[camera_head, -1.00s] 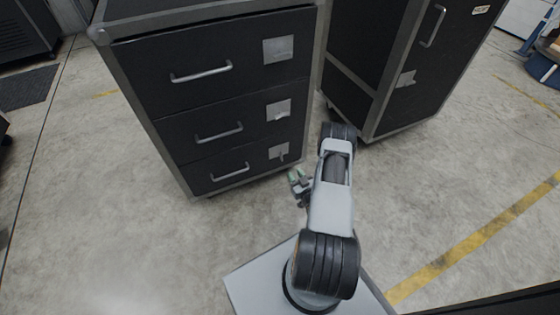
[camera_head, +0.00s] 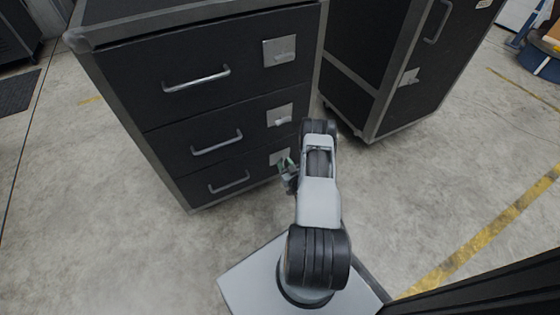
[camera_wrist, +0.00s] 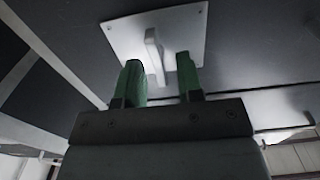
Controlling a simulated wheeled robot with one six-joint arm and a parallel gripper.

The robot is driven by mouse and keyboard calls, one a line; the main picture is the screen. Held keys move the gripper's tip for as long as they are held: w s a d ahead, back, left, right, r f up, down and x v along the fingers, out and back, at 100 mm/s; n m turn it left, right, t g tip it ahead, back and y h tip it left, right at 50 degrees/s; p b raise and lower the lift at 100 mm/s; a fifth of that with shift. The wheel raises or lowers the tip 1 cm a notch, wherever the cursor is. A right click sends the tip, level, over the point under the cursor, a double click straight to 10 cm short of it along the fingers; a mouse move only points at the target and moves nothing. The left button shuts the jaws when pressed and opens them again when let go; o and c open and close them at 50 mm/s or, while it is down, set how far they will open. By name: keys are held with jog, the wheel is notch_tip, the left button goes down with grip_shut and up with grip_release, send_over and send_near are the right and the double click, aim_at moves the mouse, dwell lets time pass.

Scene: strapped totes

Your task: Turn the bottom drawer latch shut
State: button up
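The black bottom drawer (camera_head: 207,186) of the cabinet is closed. Its pale latch plate (camera_head: 277,156) is partly hidden behind my gripper (camera_head: 286,167) in the head view. In the wrist view the plate (camera_wrist: 125,37) is close ahead and its latch lever (camera_wrist: 153,52) stands out from it, running down the picture. My gripper (camera_wrist: 160,66) is open, with its green fingers on either side of the lever. The lever is nearer the left finger; I cannot tell whether they touch.
The middle latch (camera_head: 279,116) and top latch (camera_head: 281,53) have levers lying sideways. The bottom drawer handle (camera_head: 229,182) is left of my gripper. A second black cabinet (camera_head: 392,60) stands to the right. The concrete floor in front is clear.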

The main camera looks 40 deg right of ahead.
jog(key=shift+w+d, duration=0.1)
jog(key=shift+w, duration=0.25)
grip_shut()
